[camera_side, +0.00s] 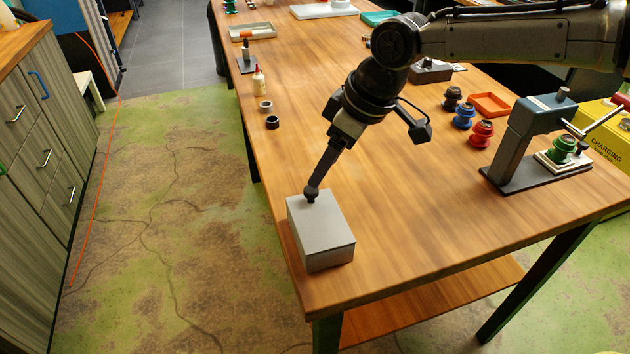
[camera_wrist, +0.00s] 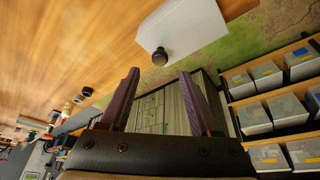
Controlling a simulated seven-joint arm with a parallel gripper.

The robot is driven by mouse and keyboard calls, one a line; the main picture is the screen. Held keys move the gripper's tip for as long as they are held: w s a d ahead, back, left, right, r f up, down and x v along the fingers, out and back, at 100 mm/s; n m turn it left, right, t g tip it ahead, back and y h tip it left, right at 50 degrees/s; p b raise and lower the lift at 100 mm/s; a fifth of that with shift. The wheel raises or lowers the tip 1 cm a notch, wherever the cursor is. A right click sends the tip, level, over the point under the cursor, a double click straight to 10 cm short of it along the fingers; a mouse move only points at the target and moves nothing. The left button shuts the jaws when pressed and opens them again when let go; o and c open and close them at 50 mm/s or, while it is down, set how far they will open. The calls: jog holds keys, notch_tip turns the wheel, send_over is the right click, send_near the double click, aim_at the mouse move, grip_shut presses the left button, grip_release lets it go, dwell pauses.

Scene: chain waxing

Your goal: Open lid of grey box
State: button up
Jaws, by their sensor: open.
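The grey box (camera_side: 325,238) stands shut near the front left corner of the wooden table. Its flat lid (camera_side: 330,215) has a small round black knob (camera_side: 311,198) near its far edge. The knob also shows in the wrist view (camera_wrist: 159,57), as does the pale box (camera_wrist: 190,28). My gripper (camera_side: 314,187) is right above the knob, pointing down at a tilt. In the wrist view, my gripper (camera_wrist: 159,73) is open and empty, with the knob in line with the gap and just beyond the fingertips. I cannot tell whether they touch.
A white bottle (camera_side: 259,83) and small rings (camera_side: 272,122) lie on the table's left side. Blue (camera_side: 463,116) and red (camera_side: 481,134) pieces, an orange tray (camera_side: 491,104) and a clamp stand (camera_side: 530,140) are to the right. The table right of the box is clear.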

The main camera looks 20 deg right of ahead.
aim_at(311, 189)
jog(key=x, duration=0.6)
grip_shut()
dwell(0.3)
dwell(1.1)
